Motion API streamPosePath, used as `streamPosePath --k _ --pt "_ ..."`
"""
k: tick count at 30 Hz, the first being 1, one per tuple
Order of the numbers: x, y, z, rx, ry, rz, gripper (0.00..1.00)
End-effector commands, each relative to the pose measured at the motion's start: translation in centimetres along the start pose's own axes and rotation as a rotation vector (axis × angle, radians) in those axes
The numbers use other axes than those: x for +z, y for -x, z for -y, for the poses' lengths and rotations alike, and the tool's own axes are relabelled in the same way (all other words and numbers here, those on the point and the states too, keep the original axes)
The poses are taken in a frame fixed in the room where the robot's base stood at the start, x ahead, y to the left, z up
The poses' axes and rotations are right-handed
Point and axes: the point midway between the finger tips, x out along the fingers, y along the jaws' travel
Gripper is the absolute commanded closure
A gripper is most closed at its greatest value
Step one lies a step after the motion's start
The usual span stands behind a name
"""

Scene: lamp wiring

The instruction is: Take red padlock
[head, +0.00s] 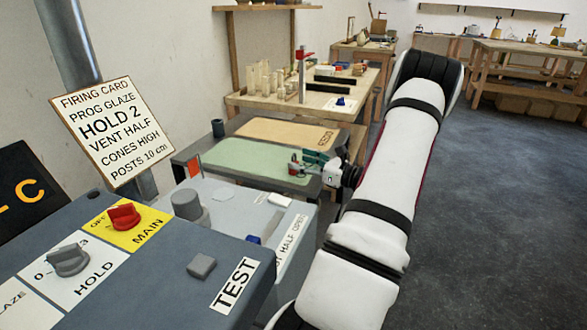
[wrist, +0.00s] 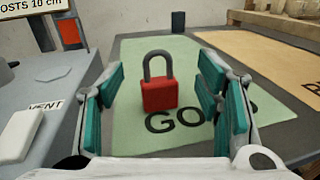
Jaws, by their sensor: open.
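The red padlock (wrist: 160,95) stands upright in the wrist view, with a red body and a dark grey closed-looking shackle on top. It is on a pale green mat (wrist: 130,60) with dark lettering that begins "GO". My gripper (wrist: 162,90) is open, with teal pads to the left and right of the padlock in the picture; no contact shows.
A tan mat (head: 285,131) lies beyond the green one. A grey box (head: 218,208) with knobs and a labelled control panel (head: 190,265) stand nearer. A firing card (head: 115,132) is propped at left.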

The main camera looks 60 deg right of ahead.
Motion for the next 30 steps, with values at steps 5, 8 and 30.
streamPosePath --k 5,8,30 --pt "-0.1 -2.6 -0.1 0.002 0.001 0.000 0.41" --pt "0.0 -3.1 -0.1 -0.001 0.001 0.000 0.41" --pt "0.0 -3.0 -0.1 0.000 0.001 -0.001 1.00"
